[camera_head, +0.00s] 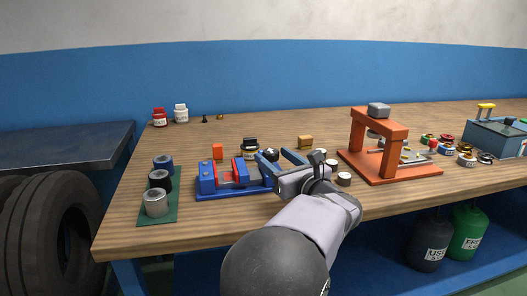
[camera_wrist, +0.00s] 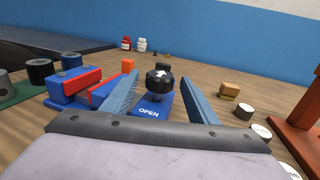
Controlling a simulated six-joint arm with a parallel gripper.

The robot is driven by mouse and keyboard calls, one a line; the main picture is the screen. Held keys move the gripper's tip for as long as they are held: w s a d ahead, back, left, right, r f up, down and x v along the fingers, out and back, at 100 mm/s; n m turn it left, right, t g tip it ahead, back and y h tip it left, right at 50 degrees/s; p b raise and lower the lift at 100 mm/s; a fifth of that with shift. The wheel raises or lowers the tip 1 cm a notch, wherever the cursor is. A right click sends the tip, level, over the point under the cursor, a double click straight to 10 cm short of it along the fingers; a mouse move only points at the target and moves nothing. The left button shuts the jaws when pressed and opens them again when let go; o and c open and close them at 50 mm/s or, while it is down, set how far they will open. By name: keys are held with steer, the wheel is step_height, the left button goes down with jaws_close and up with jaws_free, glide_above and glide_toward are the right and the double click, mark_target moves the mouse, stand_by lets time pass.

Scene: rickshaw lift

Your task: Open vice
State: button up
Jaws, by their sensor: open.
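A blue vice (camera_head: 210,182) with red jaw faces stands on the wooden bench, left of the middle in the head view. It also shows on the left of the wrist view (camera_wrist: 68,90). A black knob (camera_wrist: 159,79) with a white arrow on top sits on the vice's right end, above a blue plate marked OPEN (camera_wrist: 150,111). My gripper (camera_wrist: 160,88) is open. In the head view my gripper (camera_head: 279,157) partly hides the knob.
An orange press (camera_head: 385,165) stands to the right. Several cylinders (camera_head: 155,204) stand on a green mat at left. Small blocks (camera_head: 305,141) lie behind the vice and short round pieces (camera_head: 343,179) lie right of my gripper. Bottles (camera_head: 181,114) stand at the back left.

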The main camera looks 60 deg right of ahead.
steer(key=shift+x, duration=3.25)
steer(key=shift+c, duration=0.3)
steer(key=c, duration=1)
